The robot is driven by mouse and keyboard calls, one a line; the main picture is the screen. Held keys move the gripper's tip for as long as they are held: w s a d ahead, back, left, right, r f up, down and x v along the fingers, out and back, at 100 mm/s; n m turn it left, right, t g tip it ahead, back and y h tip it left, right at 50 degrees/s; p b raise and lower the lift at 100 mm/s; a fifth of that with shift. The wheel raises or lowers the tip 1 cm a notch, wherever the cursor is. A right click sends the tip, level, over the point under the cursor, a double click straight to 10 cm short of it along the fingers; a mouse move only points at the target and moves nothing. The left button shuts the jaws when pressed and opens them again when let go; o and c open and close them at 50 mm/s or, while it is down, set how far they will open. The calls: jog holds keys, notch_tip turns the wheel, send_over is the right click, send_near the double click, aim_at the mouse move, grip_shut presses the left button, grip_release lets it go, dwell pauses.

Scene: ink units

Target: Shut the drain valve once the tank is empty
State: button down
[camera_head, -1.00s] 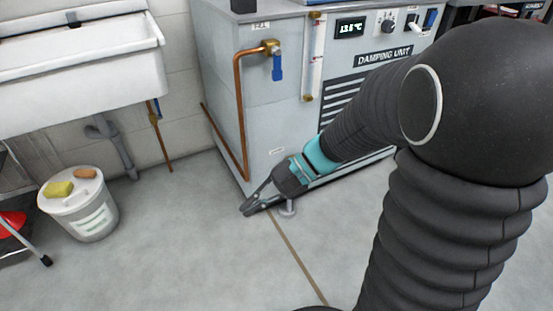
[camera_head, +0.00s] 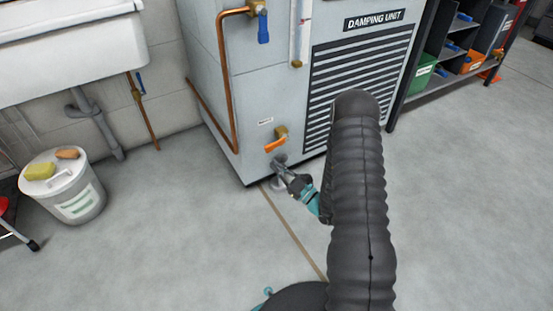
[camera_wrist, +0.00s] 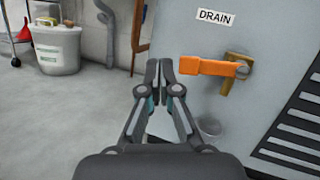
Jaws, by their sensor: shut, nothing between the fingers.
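The drain valve has an orange lever (camera_head: 275,145) on a brass body (camera_head: 282,132), low on the front of the grey damping unit (camera_head: 262,85). In the wrist view the lever (camera_wrist: 207,67) lies about level, its free end pointing left from the brass body (camera_wrist: 236,78), below the DRAIN label (camera_wrist: 213,16). My gripper (camera_head: 279,161) is shut and empty, low in front of the unit. In the wrist view its fingertips (camera_wrist: 159,66) stand just left of the lever's free end; whether they touch it I cannot tell. A clear sight tube (camera_head: 298,35) shows partly; its level is unreadable.
A copper pipe (camera_head: 229,80) and a blue-handled valve (camera_head: 263,28) are on the unit's left part. A white bucket (camera_head: 75,200) with a sponge stands left, below the sink (camera_head: 75,50). A shelf rack (camera_head: 425,95) stands right. The floor (camera_head: 170,240) between is clear.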

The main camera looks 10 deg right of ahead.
aim_at(277, 144)
jog(key=d+f+m+t+h, duration=0.35)
jog(key=d+f+h, duration=0.2)
jog(key=f, duration=0.35)
jog(key=w+a+r, duration=0.4)
jog(key=w+r, duration=0.2)
jog(key=w, duration=0.2)
jog(key=shift+m+g+b, duration=0.35)
jog(key=shift+b, duration=0.1)
jog(key=shift+r, duration=0.1)
